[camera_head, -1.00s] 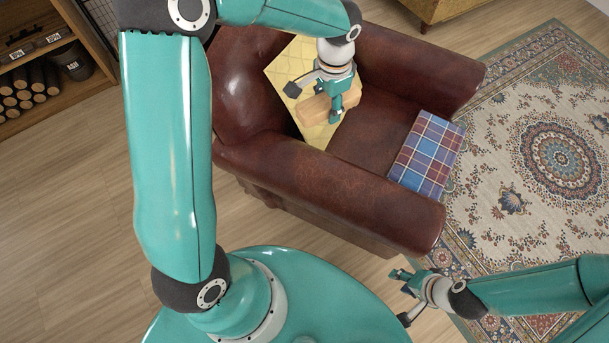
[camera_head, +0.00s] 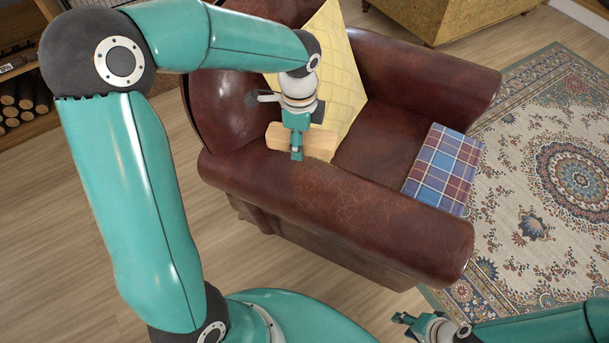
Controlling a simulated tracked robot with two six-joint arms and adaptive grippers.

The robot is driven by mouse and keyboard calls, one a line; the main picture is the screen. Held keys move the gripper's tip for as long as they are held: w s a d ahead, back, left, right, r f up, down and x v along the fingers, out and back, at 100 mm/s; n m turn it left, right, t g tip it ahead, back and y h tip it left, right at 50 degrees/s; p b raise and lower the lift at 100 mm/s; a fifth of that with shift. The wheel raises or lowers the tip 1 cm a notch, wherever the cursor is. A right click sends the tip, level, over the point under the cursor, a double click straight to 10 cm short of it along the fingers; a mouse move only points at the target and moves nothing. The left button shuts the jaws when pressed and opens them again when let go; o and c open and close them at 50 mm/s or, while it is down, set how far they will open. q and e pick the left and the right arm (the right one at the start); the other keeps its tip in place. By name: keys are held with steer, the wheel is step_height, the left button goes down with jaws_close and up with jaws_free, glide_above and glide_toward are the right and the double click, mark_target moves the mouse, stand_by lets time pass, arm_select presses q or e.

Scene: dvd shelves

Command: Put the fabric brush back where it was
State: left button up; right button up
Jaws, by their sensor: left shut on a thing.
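The fabric brush (camera_head: 318,146) is a light wooden block. My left gripper (camera_head: 297,150) is shut on it, with a finger across its near side. The brush is at the inner side of the near armrest of the brown leather armchair (camera_head: 340,205), in front of the yellow cushion (camera_head: 338,75). I cannot tell whether it touches the armrest or is held just above it. The underside of the brush is hidden. My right gripper (camera_head: 405,322) is low at the bottom of the view, away from the chair, with its fingers small and partly seen.
A folded plaid blanket (camera_head: 444,168) lies on the front of the seat. A patterned rug (camera_head: 550,190) spreads at the right. A wooden shelf with logs (camera_head: 15,105) stands at the left. A wooden cabinet (camera_head: 450,20) is at the back. Bare floor lies left of the chair.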

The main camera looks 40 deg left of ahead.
mark_target(301, 178)
arm_select(q)
step_height(301, 178, down, 12)
steer(key=shift+f+b, duration=0.15)
steer(key=shift+b, duration=0.8)
steer(key=o, duration=1.1)
step_height(301, 178, up, 12)
steer(key=shift+r+p, duration=0.1)
steer(key=shift+p, duration=1)
